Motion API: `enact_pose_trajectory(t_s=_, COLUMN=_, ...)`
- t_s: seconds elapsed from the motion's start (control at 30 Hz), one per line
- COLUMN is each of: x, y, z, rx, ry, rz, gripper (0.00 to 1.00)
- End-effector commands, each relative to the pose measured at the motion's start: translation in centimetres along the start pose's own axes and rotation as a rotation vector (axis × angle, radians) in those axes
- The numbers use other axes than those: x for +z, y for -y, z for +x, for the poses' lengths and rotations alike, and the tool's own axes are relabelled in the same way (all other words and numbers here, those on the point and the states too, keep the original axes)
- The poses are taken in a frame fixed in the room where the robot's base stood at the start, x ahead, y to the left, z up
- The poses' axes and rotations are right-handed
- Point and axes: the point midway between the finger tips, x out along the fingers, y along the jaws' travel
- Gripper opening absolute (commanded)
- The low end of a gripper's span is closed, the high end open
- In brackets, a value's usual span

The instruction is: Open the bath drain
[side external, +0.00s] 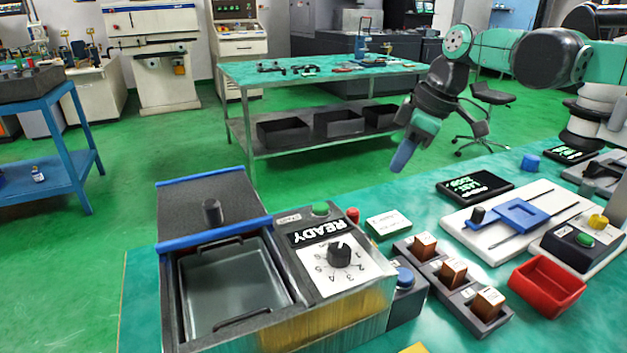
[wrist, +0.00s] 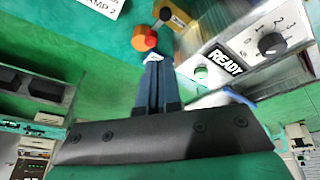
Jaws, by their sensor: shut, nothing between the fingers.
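The bath (side external: 230,285) is an open, dark-walled tank of clear, greyish liquid at the front left in the side view. A red knob (side external: 352,215) stands behind its control panel. The wrist view shows a red-orange knob (wrist: 144,39), with a dark rod (wrist: 172,18) beside it; I cannot tell for sure that it is the drain control. My gripper (side external: 402,158) hangs above the far edge of the bench, behind and to the right of the bath. Its blue fingers (wrist: 152,62) are shut and empty. In the wrist view their tips appear just below the red-orange knob; contact is unclear.
The control panel has a READY display (side external: 320,232), a green button (side external: 320,208) and a black dial (side external: 339,254). Copper-coloured blocks (side external: 453,270), a red tray (side external: 546,286) and a white plate with a blue slider (side external: 521,213) occupy the bench to the right.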

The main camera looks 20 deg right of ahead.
Motion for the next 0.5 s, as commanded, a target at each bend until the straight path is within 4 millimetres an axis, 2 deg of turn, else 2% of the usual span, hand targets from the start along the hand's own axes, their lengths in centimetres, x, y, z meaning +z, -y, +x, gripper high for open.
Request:
enact_pose_trajectory(t_s=0.2, x=-3.0, y=-2.4, z=2.1, rx=-0.133, ry=0.009, rz=-0.269, gripper=0.00)
enact_pose_trajectory(t_s=0.5, x=-4.6, y=-3.6, z=4.7, rx=-0.256, ry=-0.020, rz=-0.523, gripper=0.00)
